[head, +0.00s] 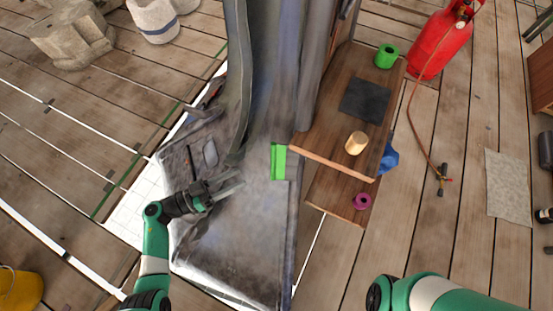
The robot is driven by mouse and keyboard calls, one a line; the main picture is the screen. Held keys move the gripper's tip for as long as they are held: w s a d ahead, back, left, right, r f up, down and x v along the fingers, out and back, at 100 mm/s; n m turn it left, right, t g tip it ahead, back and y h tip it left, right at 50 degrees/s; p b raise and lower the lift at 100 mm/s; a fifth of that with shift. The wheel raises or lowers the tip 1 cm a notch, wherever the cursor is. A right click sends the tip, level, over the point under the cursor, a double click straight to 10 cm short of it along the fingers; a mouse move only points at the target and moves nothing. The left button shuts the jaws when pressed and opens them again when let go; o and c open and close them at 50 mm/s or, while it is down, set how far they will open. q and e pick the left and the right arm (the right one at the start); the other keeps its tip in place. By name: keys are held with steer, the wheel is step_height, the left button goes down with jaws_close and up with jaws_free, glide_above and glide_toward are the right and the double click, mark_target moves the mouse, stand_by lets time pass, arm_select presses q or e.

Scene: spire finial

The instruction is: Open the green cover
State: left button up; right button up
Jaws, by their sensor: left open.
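The green cover (278,162) is a small bright green upright rectangle on the grey metal structure, just left of the wooden shelf. I cannot tell from here how far it stands open. My left gripper (231,185) is open and empty, a short way left of and slightly below the cover, pointing toward it and apart from it. It is over the grey metal base (235,250). My right arm shows at the bottom right, but its gripper is out of view.
A two-level wooden shelf (322,156) stands right of the cover, holding a green ring (386,56), a dark square (364,100), a tan cylinder (356,143) and a magenta ring (362,201). A red gas cylinder (440,42) with a hose stands behind.

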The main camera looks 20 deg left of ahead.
mark_target(283, 164)
arm_select(q)
steer(key=b+x, duration=0.5)
steer(key=x, duration=0.6)
steer(key=shift+w+a, duration=0.15)
steer(key=shift+w, duration=0.4)
steer(key=shift+r, duration=0.15)
jaws_close()
stand_by(0.6)
